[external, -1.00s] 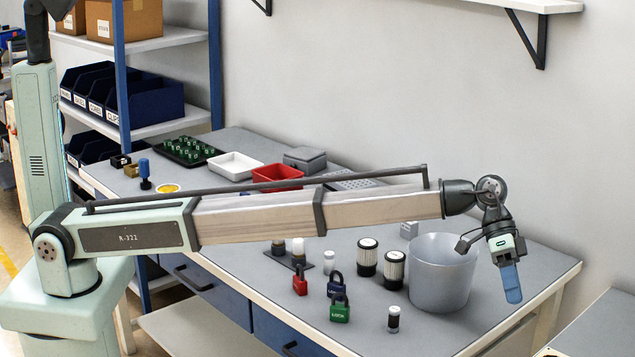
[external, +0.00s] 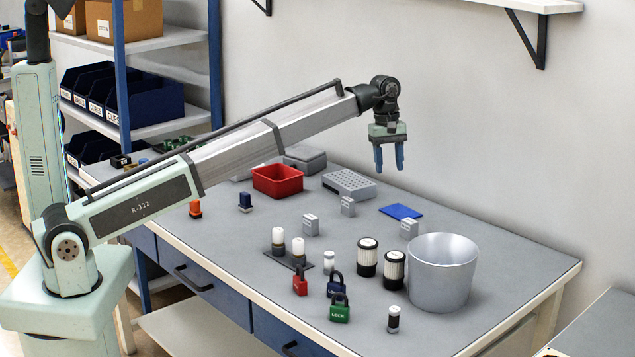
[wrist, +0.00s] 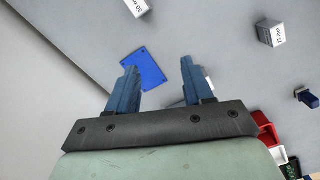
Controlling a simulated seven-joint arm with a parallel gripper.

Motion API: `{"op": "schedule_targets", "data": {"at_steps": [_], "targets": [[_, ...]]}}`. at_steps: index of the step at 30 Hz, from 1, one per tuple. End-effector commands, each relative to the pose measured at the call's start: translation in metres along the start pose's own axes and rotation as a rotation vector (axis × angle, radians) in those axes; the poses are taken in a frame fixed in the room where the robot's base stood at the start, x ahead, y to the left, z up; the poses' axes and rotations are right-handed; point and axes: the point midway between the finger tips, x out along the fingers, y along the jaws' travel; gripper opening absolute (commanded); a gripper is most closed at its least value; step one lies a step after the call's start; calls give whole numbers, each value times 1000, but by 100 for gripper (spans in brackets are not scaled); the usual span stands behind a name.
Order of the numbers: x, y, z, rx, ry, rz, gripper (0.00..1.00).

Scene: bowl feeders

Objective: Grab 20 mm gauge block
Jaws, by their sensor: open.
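Three small grey gauge blocks stand on the bench in the external view: one left of centre (external: 310,225), one behind it (external: 348,206) and one by the blue plate (external: 409,228). Their sizes are too small to read there. The wrist view shows one labelled block at the top (wrist: 138,6) and one at the upper right (wrist: 270,33); their print is hard to read. A pale shape behind the right finger may be the third. I cannot tell which is 20 mm. My gripper (external: 388,158) is open, empty and pointing down, above the back of the bench.
A blue plate (external: 400,211) lies below my gripper. A red bin (external: 277,181) and a grey perforated block (external: 349,184) stand at the back. A large grey bucket (external: 442,273), dark filters (external: 367,257) and padlocks (external: 340,308) occupy the front.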

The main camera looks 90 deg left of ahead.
Motion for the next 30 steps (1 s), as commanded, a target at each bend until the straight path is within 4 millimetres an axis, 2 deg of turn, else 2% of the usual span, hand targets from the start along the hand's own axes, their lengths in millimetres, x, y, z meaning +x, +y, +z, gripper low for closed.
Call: {"op": "schedule_targets", "data": {"at_steps": [1, 3, 6, 9, 17, 30], "targets": [[1, -20, -26, -86, 22, -8, 51], [0, -38, -54, -188, 50, -19, 51], [0, -58, -81, -297, 80, -29, 51], [-1, -69, -98, -363, 99, -35, 51], [11, -75, -106, -394, 108, -37, 51], [78, -79, -112, -391, 107, -38, 51]]}}
